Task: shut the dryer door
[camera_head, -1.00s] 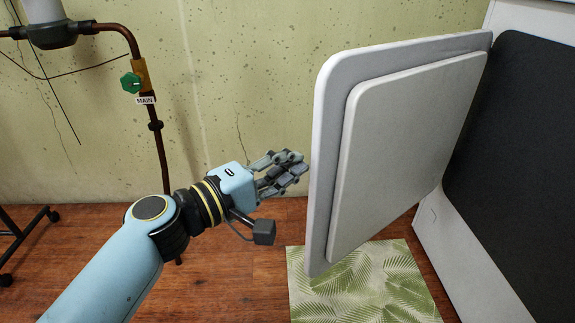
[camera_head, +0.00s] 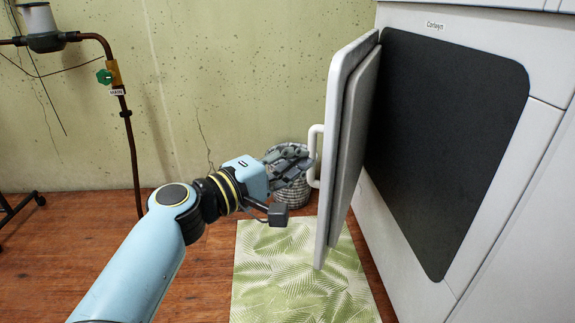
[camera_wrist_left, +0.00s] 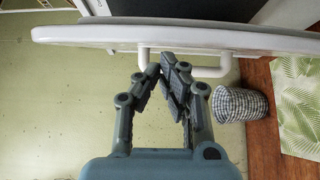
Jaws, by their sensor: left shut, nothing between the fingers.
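The dryer door (camera_head: 344,150) is a white panel standing partly open, hinged on the white dryer (camera_head: 520,150) at the right. The dryer's opening (camera_head: 440,140) shows as a dark rounded area. A white bar handle (camera_head: 312,157) sits on the door's outer face. My left gripper (camera_head: 303,160) is shut and empty, at the outer side of the door beside the handle. In the left wrist view the gripper's fingertips (camera_wrist_left: 165,70) are close to the handle (camera_wrist_left: 205,70) and the door's edge (camera_wrist_left: 180,38); I cannot tell whether they touch. My right gripper is not in view.
A leaf-patterned mat (camera_head: 290,270) lies on the wood floor below the door. A woven basket (camera_head: 292,193) stands behind my gripper by the wall. A pipe with a green valve (camera_head: 104,76) runs along the wall at left.

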